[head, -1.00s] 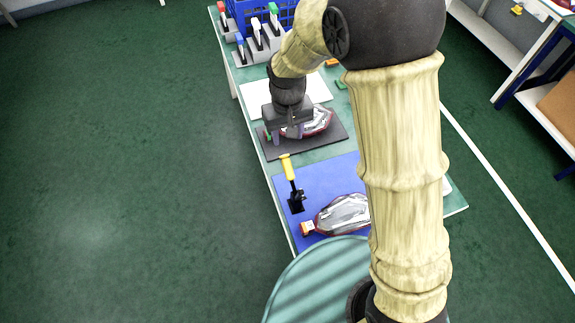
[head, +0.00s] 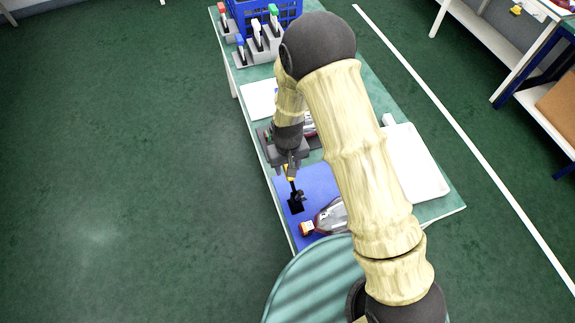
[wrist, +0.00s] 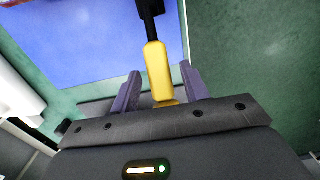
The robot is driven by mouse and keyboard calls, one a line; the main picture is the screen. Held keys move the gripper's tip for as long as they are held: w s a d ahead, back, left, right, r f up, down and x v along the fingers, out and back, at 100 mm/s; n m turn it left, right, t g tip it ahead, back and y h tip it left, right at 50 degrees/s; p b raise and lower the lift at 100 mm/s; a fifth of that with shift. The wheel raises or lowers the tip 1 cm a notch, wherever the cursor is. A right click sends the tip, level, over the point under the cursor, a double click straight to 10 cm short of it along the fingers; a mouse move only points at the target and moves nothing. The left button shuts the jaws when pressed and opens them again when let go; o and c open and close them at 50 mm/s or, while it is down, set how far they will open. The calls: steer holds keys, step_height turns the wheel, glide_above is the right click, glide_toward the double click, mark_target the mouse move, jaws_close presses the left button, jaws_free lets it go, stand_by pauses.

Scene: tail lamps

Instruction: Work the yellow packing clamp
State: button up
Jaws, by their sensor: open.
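The packing clamp has a yellow handle (wrist: 158,72) on a black lever, and its black base (head: 296,205) stands on the blue mat (head: 320,178). The handle is raised. My gripper (head: 291,172) is right over the handle in the head view and hides much of it. In the wrist view my gripper (wrist: 160,88) is open, with the yellow handle between its two purple-grey fingers and a gap on each side. A tail lamp (head: 328,217) lies on the blue mat beside the clamp, partly hidden by my arm.
A dark mat with another lamp (head: 309,124) lies behind my gripper, mostly hidden. A white tray (head: 440,188) is at the right of the table. Several clamps with coloured handles and a blue crate (head: 290,12) stand at the far end.

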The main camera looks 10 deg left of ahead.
steer(key=shift+f, duration=0.4)
jaws_close()
steer(key=shift+w+a, duration=0.1)
steer(key=shift+w, duration=0.05)
